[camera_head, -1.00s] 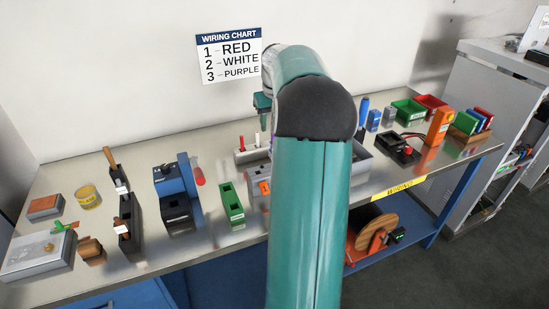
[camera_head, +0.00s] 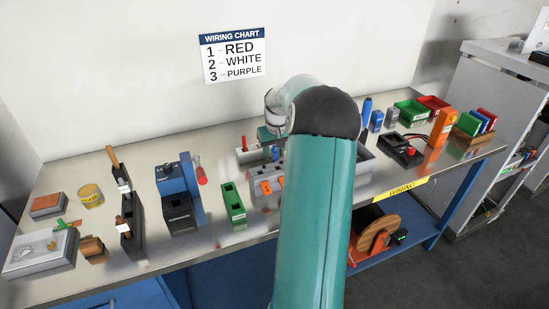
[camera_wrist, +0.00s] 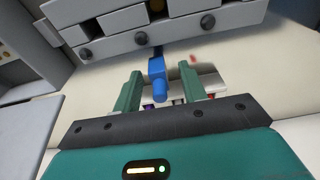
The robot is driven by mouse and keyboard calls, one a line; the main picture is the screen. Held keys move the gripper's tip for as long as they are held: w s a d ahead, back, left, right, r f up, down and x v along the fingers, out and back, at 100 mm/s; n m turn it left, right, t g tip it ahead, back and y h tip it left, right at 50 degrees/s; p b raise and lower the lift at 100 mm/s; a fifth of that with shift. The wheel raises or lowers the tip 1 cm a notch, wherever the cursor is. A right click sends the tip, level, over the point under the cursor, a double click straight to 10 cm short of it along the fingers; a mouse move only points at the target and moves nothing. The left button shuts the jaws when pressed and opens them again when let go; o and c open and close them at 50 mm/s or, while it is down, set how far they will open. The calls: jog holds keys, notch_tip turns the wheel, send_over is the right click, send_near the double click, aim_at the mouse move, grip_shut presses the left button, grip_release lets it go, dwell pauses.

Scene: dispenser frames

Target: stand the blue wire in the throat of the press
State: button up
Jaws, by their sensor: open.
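The blue wire (camera_wrist: 157,82) is a short blue piece with a thin dark end, seen between my fingers in the wrist view. My gripper (camera_wrist: 161,76) is open, with one teal finger on each side of the wire. I see a gap beside the wire, and cannot tell whether a finger touches it. In the head view, the wire is a small blue spot (camera_head: 275,154) below my gripper (camera_head: 271,137), just behind the grey block. What the wire stands in is hidden.
A grey block (camera_head: 266,190) with orange parts stands close in front of my gripper. A pale rack (camera_head: 242,157) with a red wire is behind. A green holder (camera_head: 233,206) sits between block and press. A dark holder (camera_head: 131,225) stands left. My arm hides part of the bench.

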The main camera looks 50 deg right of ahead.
grip_shut()
jog(key=shift+r, duration=0.2)
notch_tip(320, 180, up, 9)
jog(key=shift+r, duration=0.35)
